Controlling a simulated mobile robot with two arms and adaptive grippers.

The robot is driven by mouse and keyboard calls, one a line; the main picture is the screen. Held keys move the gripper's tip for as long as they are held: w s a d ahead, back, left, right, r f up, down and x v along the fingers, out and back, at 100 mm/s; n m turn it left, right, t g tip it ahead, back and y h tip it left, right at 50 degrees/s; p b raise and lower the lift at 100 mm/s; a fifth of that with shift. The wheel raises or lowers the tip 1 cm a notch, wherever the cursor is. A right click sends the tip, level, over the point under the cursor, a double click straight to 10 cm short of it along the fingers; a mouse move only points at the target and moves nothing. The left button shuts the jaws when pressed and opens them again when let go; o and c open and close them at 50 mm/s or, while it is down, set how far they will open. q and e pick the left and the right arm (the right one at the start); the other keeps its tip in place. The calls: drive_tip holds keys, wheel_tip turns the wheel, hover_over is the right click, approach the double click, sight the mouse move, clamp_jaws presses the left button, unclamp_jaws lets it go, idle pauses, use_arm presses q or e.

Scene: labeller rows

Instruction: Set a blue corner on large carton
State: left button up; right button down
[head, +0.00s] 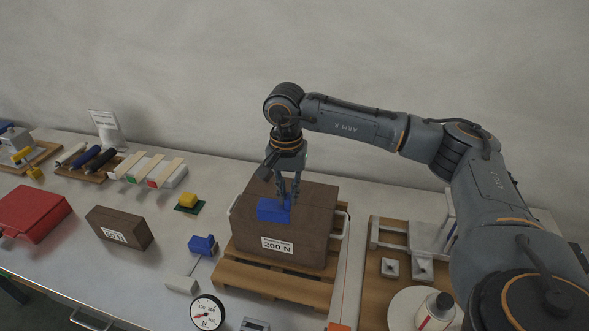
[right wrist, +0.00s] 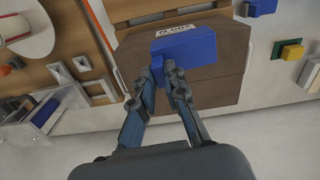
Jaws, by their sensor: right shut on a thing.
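The large carton (head: 312,225) is a brown box labelled 200 N. It stands on a wooden pallet (head: 270,286) in the middle of the head view, and its brown top also shows in the right wrist view (right wrist: 222,88). A blue corner (head: 274,210) is at the carton's top, near its front left part. It shows in the right wrist view (right wrist: 190,48) too, at the fingertips. My right gripper (head: 289,200) points down over the carton and is shut on the blue corner. Whether the corner bears fully on the carton I cannot tell. My left gripper is not in view.
A second blue piece (head: 203,245) lies on the table left of the pallet, near a round dial gauge (head: 207,313). A smaller brown carton (head: 120,229) and a red case (head: 34,212) stand further left. A wooden board with fixtures (head: 376,268) is at the right.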

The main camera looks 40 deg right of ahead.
drive_tip(key=shift+w+d+r+m, duration=0.45)
drive_tip(key=shift+w+r+m, duration=0.2)
drive_tip(key=shift+w, duration=0.1)
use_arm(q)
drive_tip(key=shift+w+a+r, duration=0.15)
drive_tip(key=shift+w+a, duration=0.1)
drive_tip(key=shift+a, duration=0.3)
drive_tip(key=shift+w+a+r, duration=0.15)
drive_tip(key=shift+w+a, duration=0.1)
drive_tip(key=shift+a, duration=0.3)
use_arm(e)
drive_tip(key=shift+d, duration=0.2)
drive_tip(key=shift+s+f+b, duration=0.1)
drive_tip(key=shift+f+b, duration=0.35)
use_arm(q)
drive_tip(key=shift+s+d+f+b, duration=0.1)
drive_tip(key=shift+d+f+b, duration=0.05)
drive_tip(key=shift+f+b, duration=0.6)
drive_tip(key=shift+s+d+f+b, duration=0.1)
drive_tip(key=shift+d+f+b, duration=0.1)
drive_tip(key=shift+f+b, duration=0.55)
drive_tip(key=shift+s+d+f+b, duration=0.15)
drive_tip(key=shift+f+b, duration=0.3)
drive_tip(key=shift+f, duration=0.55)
use_arm(e)
drive_tip(key=shift+f, duration=2.55)
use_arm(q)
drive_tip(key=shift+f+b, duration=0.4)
